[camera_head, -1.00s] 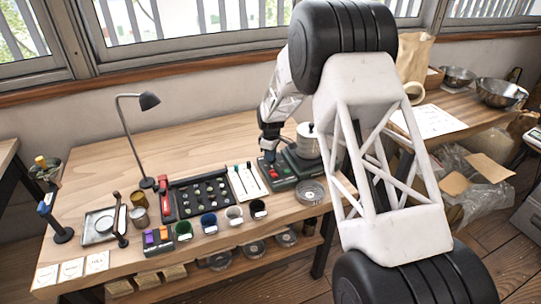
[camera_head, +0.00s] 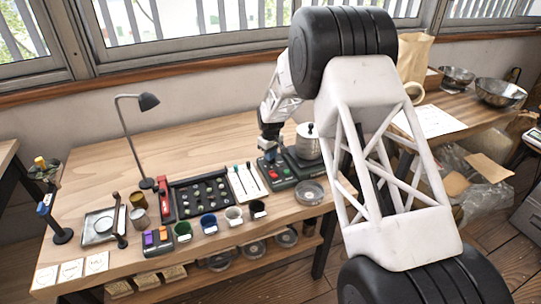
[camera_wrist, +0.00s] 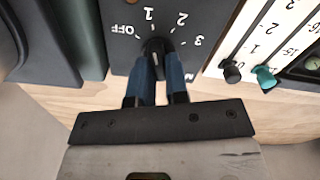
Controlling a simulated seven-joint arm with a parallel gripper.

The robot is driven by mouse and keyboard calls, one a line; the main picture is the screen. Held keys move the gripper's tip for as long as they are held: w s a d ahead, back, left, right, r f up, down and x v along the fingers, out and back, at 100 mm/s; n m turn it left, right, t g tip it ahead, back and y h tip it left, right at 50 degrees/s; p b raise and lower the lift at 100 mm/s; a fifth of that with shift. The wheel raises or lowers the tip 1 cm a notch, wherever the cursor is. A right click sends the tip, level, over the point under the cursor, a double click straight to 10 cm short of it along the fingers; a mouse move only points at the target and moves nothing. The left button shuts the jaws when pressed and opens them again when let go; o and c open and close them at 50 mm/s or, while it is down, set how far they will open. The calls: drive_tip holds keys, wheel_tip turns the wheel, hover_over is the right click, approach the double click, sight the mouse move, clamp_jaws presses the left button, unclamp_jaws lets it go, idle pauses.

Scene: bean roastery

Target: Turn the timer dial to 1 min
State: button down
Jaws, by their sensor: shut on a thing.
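The timer dial (camera_wrist: 154,46) is a small black knob on a dark panel in the wrist view. Around it are the white marks OFF (camera_wrist: 122,30), 1 (camera_wrist: 149,14), 2 (camera_wrist: 182,19) and 3 (camera_wrist: 198,41). My gripper (camera_wrist: 160,62) is shut on the knob, its blue-grey fingers on either side. The fingers partly hide the knob, and I cannot tell for sure which mark it points to. In the head view my gripper (camera_head: 268,151) is over the dark device (camera_head: 284,183); the dial is too small to make out there.
A white scale panel (camera_wrist: 251,40) with a black slider knob (camera_wrist: 230,71) and a teal one (camera_wrist: 265,78) stands close beside the dial. A lidded metal pot (camera_head: 308,147) stands right of my gripper. A dark tray (camera_head: 203,191) lies left.

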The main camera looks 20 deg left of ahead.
drive_tip(key=c, duration=1.1)
unclamp_jaws()
drive_tip(key=shift+r, duration=3.95)
